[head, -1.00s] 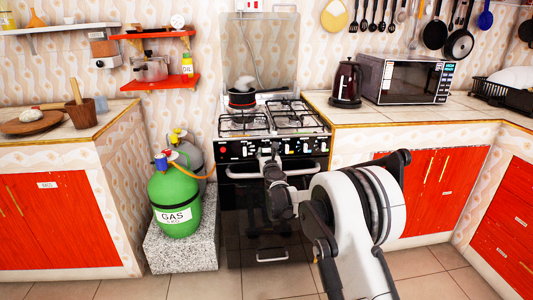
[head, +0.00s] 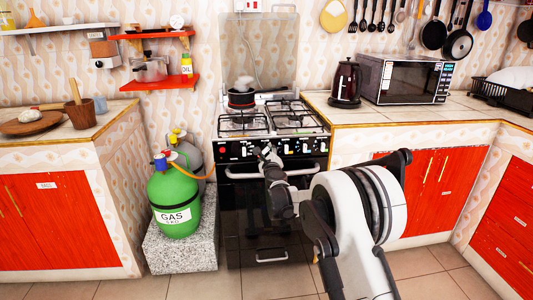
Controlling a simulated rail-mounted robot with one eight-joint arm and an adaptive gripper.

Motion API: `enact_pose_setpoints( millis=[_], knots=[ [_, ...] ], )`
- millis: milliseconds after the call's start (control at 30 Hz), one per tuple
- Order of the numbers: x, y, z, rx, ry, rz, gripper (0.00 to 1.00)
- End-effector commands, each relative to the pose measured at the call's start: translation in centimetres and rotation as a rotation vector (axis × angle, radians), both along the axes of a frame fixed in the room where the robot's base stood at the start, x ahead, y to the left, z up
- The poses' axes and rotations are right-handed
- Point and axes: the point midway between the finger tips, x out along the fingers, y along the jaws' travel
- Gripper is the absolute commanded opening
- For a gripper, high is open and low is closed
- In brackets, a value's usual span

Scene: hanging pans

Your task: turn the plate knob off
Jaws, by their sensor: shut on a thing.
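The black stove (head: 275,195) stands in the middle, with a row of knobs on its front panel (head: 310,147). My gripper (head: 266,152) is at the left-middle part of that panel, shut on a knob there. The knob itself is hidden behind my gripper, so its angle cannot be seen. Other knobs show to the right of my gripper, and a red light or button (head: 223,150) is at the panel's left. A small dark pot (head: 241,98) sits on the back left burner, with pale steam above it.
A green gas cylinder (head: 174,200) stands on a stone block (head: 182,248) left of the stove, with an orange hose (head: 200,176) running towards the stove. The oven handle (head: 308,171) juts out just below my gripper. A kettle (head: 346,82) and microwave (head: 408,78) are on the right counter.

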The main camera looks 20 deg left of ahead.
Motion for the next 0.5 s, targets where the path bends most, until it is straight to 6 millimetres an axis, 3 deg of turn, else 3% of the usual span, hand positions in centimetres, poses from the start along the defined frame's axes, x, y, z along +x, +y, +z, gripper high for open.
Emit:
enact_pose_setpoints(
  millis=[500],
  knots=[
    [0.05, -0.11, 0.19, -0.42, -0.227, 0.0, 0.02]
  ],
)
